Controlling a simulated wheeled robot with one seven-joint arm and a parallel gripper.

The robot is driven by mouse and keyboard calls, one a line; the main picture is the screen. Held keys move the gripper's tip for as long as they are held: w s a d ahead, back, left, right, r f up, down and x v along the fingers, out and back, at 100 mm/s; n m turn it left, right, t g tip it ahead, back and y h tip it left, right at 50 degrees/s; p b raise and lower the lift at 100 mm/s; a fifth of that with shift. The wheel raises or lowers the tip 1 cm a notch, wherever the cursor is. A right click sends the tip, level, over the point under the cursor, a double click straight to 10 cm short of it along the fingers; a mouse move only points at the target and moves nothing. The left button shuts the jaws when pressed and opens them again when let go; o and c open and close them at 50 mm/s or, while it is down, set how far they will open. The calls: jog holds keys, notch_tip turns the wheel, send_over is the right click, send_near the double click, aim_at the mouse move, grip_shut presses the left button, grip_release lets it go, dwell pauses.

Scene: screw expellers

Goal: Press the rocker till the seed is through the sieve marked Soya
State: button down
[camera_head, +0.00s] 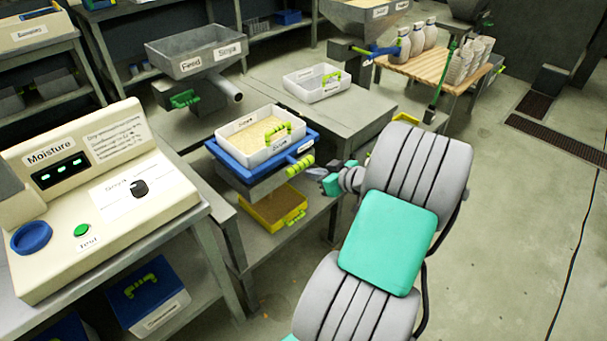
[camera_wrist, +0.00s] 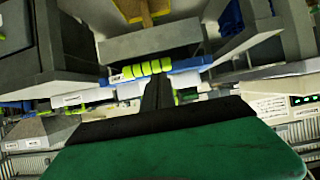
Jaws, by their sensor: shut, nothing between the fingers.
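A white sieve tray (camera_head: 243,153) with pale seed (camera_head: 262,132) in it sits on a blue frame (camera_head: 228,155) on the bench; its small label is hard to read. A yellow-green ribbed grip (camera_head: 300,166), likely the rocker's, sticks out at the frame's right front. It also shows in the wrist view, the ribbed grip (camera_wrist: 148,68) lying across a blue bar. A yellow tray (camera_head: 280,218) stands below the frame. My gripper (camera_head: 322,174) is shut and empty. Its fingertips (camera_wrist: 158,80) are right by the grip; I cannot tell whether they touch it.
A beige moisture meter (camera_head: 95,195) stands on the left bench. A grey hopper (camera_head: 195,52) marked Feed Soya is behind the sieve. Another white tray (camera_head: 312,85) sits on the bench behind. The floor at right is clear.

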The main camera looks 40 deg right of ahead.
jog(key=v, duration=0.5)
jog(key=shift+d+r, duration=0.1)
jog(key=shift+r, duration=0.05)
dwell(2.3)
jog(key=w+a+f+n+g+y, duration=0.1)
jog(key=a+g, duration=0.2)
jog(key=a, duration=0.6)
jog(key=w+a+g+y, duration=0.1)
jog(key=w+a+g, duration=0.15)
jog(key=a, duration=0.55)
jog(key=s+a+r+m+g+h, duration=0.2)
jog(key=s+a+g+h, duration=0.1)
jog(key=s+a, duration=0.9)
jog(key=shift+s+a+g, duration=0.35)
jog(key=shift+a+g, duration=0.15)
jog(key=shift+g, duration=0.35)
jog(key=shift+r, duration=0.1)
